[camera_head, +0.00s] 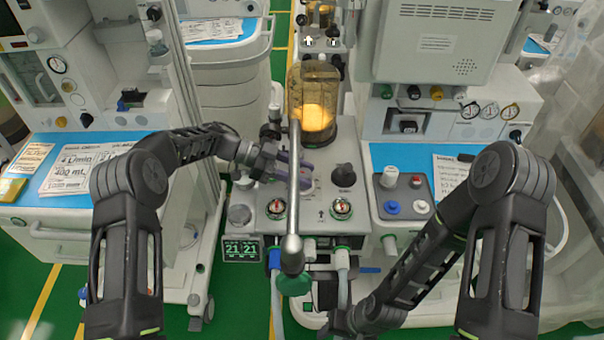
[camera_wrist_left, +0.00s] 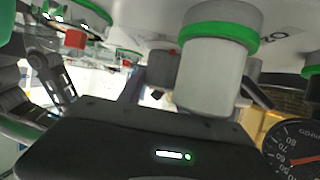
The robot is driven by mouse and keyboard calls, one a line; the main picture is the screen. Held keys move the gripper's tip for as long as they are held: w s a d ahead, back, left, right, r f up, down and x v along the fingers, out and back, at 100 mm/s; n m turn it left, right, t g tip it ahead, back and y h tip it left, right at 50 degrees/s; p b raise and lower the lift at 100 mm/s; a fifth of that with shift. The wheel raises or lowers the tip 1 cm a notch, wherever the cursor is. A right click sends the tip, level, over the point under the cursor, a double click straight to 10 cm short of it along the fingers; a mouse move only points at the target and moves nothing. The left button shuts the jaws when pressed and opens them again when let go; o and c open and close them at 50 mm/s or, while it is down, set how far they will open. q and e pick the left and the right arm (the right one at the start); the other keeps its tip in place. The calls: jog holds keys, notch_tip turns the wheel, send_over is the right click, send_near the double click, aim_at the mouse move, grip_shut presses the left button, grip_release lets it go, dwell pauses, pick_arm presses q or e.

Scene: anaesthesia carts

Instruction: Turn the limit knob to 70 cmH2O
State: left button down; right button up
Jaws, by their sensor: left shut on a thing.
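My left gripper (camera_head: 301,171) reaches in over the grey machine top, its fingers partly covered by the upright metal bar (camera_head: 293,200). It is shut on what seems to be the limit knob, mostly hidden behind the bar and fingers. In the left wrist view a grey cylinder with a green ring (camera_wrist_left: 208,75) stands close ahead. A dial gauge (camera_wrist_left: 295,150) with a red needle is cut off at the right. No knob scale is legible. My right gripper (camera_head: 350,320) is low in the head view; its jaws are unclear.
A black knob (camera_head: 344,176) stands right of my left gripper. Two small red-marked gauges (camera_head: 341,208) are on the front edge. An amber canister (camera_head: 313,108) rises behind. A dark display (camera_head: 242,250) shows 21 twice. A grey panel with buttons (camera_head: 403,197) lies right.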

pick_arm(q)
jog(key=c, duration=2.2)
grip_release()
jog(key=shift+m+g, duration=0.5)
jog(key=shift+g, duration=0.1)
jog(key=c, duration=2.2)
grip_release()
jog(key=c, duration=2.2)
grip_release()
jog(key=c, duration=0.8)
grip_release()
jog(key=shift+n+t, duration=0.3)
jog(key=shift+t, duration=0.1)
